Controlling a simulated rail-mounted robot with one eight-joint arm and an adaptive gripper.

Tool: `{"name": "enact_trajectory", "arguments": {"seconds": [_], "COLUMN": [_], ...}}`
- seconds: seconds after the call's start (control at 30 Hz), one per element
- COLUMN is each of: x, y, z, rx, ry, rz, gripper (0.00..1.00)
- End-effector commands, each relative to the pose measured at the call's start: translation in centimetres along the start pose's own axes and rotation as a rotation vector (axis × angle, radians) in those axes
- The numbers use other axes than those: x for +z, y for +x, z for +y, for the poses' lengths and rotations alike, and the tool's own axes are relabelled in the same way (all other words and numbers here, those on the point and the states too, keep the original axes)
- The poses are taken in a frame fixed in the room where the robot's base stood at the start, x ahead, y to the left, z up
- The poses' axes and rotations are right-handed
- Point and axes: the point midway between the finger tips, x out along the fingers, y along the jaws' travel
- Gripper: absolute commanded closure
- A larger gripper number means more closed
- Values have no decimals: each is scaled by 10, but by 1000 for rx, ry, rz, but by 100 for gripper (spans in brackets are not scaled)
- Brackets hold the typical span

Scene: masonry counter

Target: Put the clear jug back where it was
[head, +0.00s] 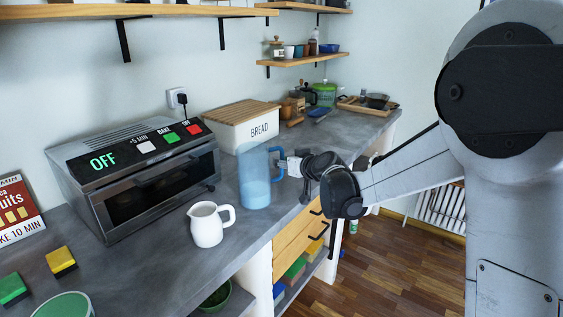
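The clear jug (255,180) is a tall, see-through blue jug with its handle on the right. It is upright at the counter's front part, right of the oven; whether its base touches the counter is hard to tell. My gripper (293,163) comes in from the right, with its fingertips at or just beside the jug's handle. The fingers are small and partly hidden, so I cannot tell whether they are closed on the handle. A white jug (207,225) stands to the left and nearer, apart from the clear jug.
A toaster oven (140,180) reading OFF stands at left on the grey counter (165,270). A bread bin (245,130) is behind the clear jug. Yellow and green sponges (60,261) and a green bowl (65,305) are near left. A tray (367,105) and canisters sit at the far end.

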Motion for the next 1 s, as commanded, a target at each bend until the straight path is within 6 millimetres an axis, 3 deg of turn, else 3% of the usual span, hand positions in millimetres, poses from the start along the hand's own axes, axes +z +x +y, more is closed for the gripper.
{"name": "enact_trajectory", "arguments": {"seconds": [0.3, 0.5, 1.0], "x": [0, 0, 0], "y": [-61, -89, -116], "z": [0, 0, -4], "rx": [1, 1, 3], "ry": [1, 0, 4], "rz": [1, 0, -21], "gripper": [76, 76, 76]}}
